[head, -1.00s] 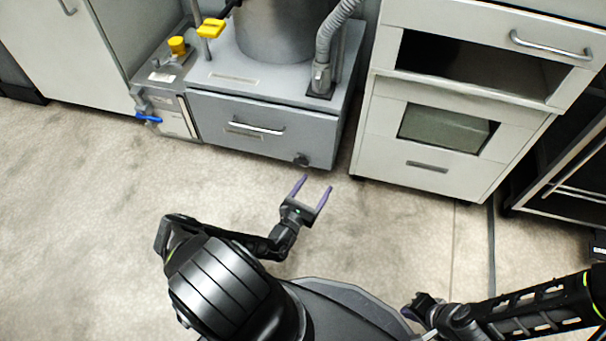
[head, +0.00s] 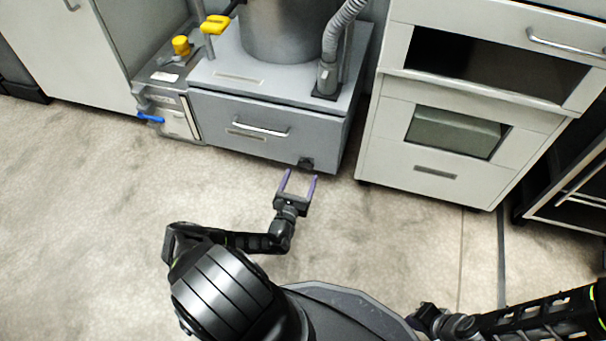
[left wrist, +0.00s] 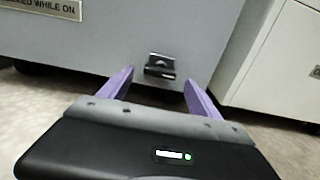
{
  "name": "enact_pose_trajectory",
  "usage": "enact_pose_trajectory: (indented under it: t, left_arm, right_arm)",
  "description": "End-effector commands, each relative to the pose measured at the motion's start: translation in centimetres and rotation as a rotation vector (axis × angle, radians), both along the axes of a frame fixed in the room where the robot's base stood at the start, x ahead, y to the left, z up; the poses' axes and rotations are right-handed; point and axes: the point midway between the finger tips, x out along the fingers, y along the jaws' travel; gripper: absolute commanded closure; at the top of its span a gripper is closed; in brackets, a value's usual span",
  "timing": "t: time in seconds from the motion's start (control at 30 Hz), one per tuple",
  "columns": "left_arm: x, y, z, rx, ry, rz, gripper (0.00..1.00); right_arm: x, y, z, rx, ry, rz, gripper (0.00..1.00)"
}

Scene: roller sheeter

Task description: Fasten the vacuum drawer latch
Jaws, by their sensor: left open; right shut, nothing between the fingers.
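The grey vacuum drawer (head: 245,128) has a bar handle and sits flush in its grey housing, as far as I can see. Its small dark latch (head: 306,163) is at the lower right of the front; the left wrist view shows the latch (left wrist: 160,66) with a metallic lip. I cannot tell its exact position. My left gripper (head: 301,176) is open and empty, just in front of the latch. In the left wrist view its purple fingers (left wrist: 160,84) lie either side of the latch, apart from it. My right gripper (head: 420,312) is at the lower right, far from the drawer.
A white cabinet (head: 435,172) stands close to the right of the drawer unit. A grey hose (head: 330,55) and a cylinder (head: 285,30) are on top of the unit. A grey pump box with a blue lever (head: 150,118) stands at its left. The floor (head: 90,200) in front is clear.

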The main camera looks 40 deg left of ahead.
Motion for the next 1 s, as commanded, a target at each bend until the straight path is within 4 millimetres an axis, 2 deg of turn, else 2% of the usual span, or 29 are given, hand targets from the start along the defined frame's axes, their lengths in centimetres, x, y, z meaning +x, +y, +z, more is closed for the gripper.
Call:
enact_pose_trajectory:
  t: [0.03,0.2,0.53,1.0]
  left_arm:
    - [0.8,0.3,-0.3,0.001,-0.002,0.0,0.27]
    - [2.4,0.9,-0.2,0.0,-0.001,0.0,0.27]
    - [2.7,0.9,0.0,-0.001,0.001,0.0,0.28]
    - [2.7,0.9,0.0,-0.001,0.0,0.0,0.67]
  right_arm:
    - [0.1,0.0,-0.7,0.001,-0.001,-0.001,1.0]
    - [0.2,-0.1,-1.2,0.003,-0.002,-0.001,1.0]
    - [0.2,-0.1,-1.1,0.003,-0.001,-0.001,1.0]
    - [0.2,-0.1,-1.1,0.003,-0.001,-0.001,1.0]
